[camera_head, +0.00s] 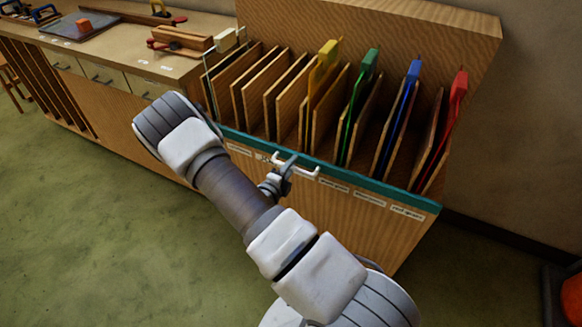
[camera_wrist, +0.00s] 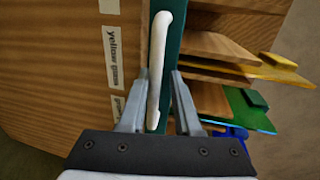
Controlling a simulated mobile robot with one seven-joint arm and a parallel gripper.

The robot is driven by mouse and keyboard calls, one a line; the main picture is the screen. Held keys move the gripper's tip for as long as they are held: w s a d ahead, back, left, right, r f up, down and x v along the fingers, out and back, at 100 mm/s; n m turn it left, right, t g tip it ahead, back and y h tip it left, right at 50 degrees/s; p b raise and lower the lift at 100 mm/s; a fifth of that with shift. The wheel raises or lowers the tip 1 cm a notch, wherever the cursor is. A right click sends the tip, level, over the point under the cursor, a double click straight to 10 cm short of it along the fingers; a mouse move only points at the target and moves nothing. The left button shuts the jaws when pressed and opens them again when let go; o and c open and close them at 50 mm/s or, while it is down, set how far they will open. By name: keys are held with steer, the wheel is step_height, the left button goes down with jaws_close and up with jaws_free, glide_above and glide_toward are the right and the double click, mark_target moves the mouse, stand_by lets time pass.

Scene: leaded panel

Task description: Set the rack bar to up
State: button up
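The rack bar (camera_head: 380,187) is a teal strip along the front top edge of the wooden rack. A white handle (camera_head: 308,172) projects from its front. In the wrist view the teal bar (camera_wrist: 177,45) runs upright in the picture, with the white handle (camera_wrist: 160,55) in front of it. My gripper (camera_head: 282,172) is at the handle. In the wrist view my gripper (camera_wrist: 159,75) has its fingers on either side of the handle, apart, with small gaps showing. Firm contact cannot be told. My arm covers part of the rack front in the head view.
The rack holds wooden dividers and yellow (camera_head: 323,70), green (camera_head: 362,85), blue (camera_head: 408,85) and red (camera_head: 455,100) sheets standing behind the bar. A workbench (camera_head: 120,55) with tools adjoins at left. An orange object (camera_head: 572,297) is at lower right. Green floor lies clear at left.

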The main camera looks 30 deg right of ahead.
stand_by(0.5)
steer(key=shift+a, duration=0.1)
steer(key=p+v, duration=0.1)
steer(key=v, duration=1.6)
steer(key=shift+s+p, duration=0.15)
steer(key=shift+p, duration=0.15)
steer(key=shift+a, duration=0.15)
